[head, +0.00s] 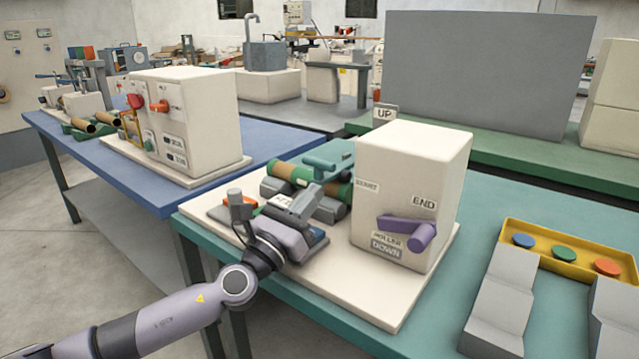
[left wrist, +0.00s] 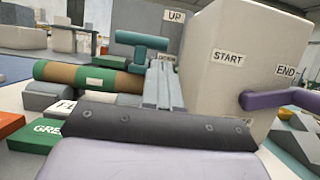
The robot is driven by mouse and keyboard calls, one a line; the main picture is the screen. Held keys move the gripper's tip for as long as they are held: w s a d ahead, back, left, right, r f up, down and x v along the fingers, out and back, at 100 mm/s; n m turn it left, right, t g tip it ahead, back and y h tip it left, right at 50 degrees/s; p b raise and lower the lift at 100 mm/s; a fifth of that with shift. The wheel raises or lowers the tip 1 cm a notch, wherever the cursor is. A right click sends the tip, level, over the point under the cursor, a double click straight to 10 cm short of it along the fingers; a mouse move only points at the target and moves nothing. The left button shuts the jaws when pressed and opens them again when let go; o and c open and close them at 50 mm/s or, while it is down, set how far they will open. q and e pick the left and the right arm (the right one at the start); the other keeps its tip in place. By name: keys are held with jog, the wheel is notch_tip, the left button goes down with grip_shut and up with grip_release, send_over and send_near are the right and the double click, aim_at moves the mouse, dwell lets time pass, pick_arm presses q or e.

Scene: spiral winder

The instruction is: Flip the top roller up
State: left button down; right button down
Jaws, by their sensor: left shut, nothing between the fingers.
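The winder's top roller is a teal cylinder (head: 322,162) on a teal block, beside the cream housing (head: 415,170). It also shows in the left wrist view (left wrist: 140,38), above a brown roll with a green band (left wrist: 88,78). That roll (head: 300,174) lies on grey rollers in the head view. My left gripper (head: 312,192) is shut and empty, in front of the roll and left of the housing. Its fingers (left wrist: 162,80) point toward the teal parts; whether they touch anything cannot be told. My right gripper is not in view.
A purple lever (head: 408,229) sits on the housing's front near START, END and DOWN labels. An UP sign (head: 385,113) stands behind. A yellow tray (head: 565,255) with coloured discs and grey blocks is at right. Blue table (head: 110,175) at left holds another machine.

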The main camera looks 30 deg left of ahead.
pick_arm(q)
jog(key=shift+x, duration=1.5)
